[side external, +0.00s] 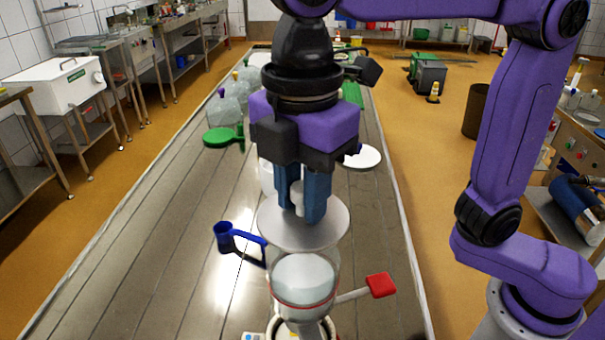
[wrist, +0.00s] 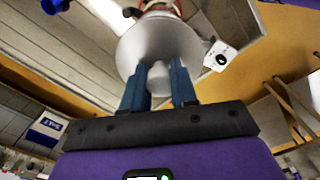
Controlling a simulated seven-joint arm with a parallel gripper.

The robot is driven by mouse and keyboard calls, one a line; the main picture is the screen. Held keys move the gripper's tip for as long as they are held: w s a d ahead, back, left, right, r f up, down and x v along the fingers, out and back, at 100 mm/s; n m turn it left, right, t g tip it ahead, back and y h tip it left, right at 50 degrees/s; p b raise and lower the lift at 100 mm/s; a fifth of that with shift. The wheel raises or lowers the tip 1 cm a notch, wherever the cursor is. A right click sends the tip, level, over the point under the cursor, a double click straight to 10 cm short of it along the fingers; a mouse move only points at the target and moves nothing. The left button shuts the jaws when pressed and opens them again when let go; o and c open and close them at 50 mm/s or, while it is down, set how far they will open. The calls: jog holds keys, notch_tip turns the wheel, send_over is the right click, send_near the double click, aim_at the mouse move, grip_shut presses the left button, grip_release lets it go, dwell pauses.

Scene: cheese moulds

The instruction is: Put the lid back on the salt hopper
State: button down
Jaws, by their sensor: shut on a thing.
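The lid (side external: 276,230) is a round grey-white disc with a pale knob (side external: 297,198) on top. My gripper (side external: 302,215) is shut on the knob, its blue fingers on either side. The wrist view also shows the knob (wrist: 159,82) between the fingers and the lid (wrist: 140,45) beyond them. The salt hopper (side external: 303,290) is a clear vessel with white contents and a red band, directly below the lid in the side view. The lid hides the hopper's upper rim, so I cannot tell whether they touch.
A blue cup-ended handle (side external: 224,236) sticks out left of the hopper and a red paddle (side external: 380,285) right. A green round item (side external: 218,136), clear jars (side external: 222,108) and a white disc (side external: 363,157) lie farther back. The table's (side external: 150,240) left side is clear.

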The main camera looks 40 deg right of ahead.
jog(key=shift+f, duration=2.85)
jog(key=shift+f, duration=0.15)
jog(key=shift+c, duration=1.6)
grip_release()
jog(key=shift+r, duration=3.5)
